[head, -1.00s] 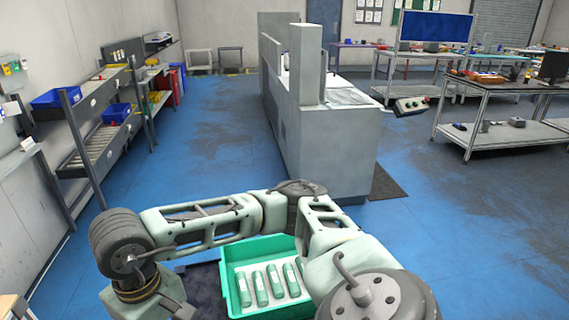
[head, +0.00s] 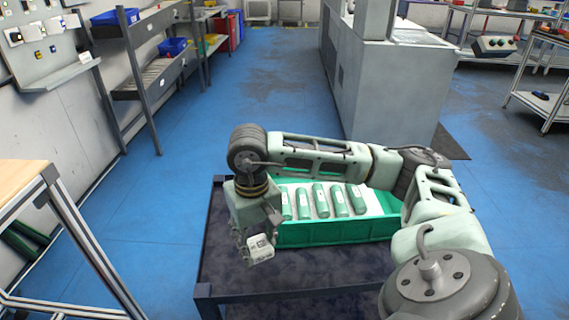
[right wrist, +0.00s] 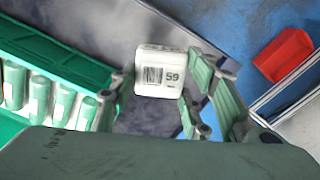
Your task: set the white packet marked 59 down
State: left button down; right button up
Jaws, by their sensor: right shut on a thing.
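The white packet (right wrist: 161,72) marked 59 shows its barcode and number in the right wrist view. My right gripper (right wrist: 158,90) is shut on it, with a finger on each side. In the head view the packet (head: 260,249) hangs below my right gripper (head: 256,236), over the left part of a dark table (head: 310,278). I cannot tell whether the packet touches the table top. My left gripper is not in view.
A green tray (head: 335,234) with several green cylinders (head: 321,200) stands on the table, right of the packet. Bare table lies in front of the tray. A wood-topped bench (head: 22,187) stands at the left. A red bin (right wrist: 284,54) shows in the right wrist view.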

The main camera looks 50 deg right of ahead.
jog(key=w+f, duration=0.2)
jog(key=w, duration=0.1)
jog(key=w+f, duration=0.2)
jog(key=w, duration=0.2)
jog(key=w+f, duration=0.2)
jog(key=w, duration=0.2)
jog(key=shift+w+d+f, duration=0.25)
jog(key=shift+d+f, duration=0.05)
jog(key=shift+f, duration=0.05)
jog(key=shift+w+f, duration=0.1)
jog(key=shift+f, duration=0.05)
notch_tip(320, 180, down, 3)
jog(key=shift+f, duration=0.45)
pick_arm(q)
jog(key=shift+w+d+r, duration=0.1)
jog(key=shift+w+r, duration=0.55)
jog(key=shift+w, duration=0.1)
